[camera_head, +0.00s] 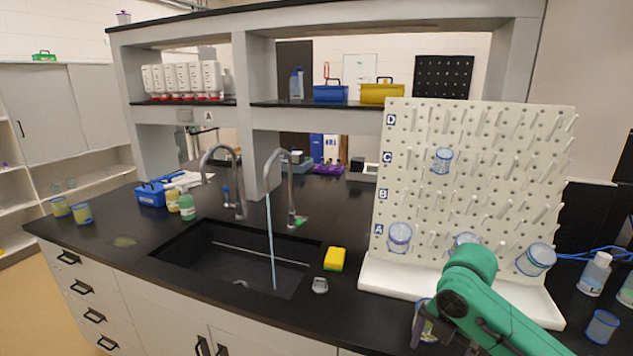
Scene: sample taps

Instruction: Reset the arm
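My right arm, green, comes in from the lower right. Its dark gripper (422,330) is low in front of the white drying rack's base, over the counter's front edge. A clear blue-rimmed container (425,306) is right at the gripper, partly covered by it; I cannot tell whether the fingers hold it. My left gripper is not in view. The right tap (290,185) has a pale blue stream (271,240) falling into the black sink (225,262). The left tap (237,180) shows no stream.
The pegboard rack (470,130) holds several clear containers, one partly behind my arm. A yellow sponge (334,259) and a small clear item (320,285) lie right of the sink. Bottles (187,205) and a blue caddy (150,195) stand left. A bottle (596,274) stands far right.

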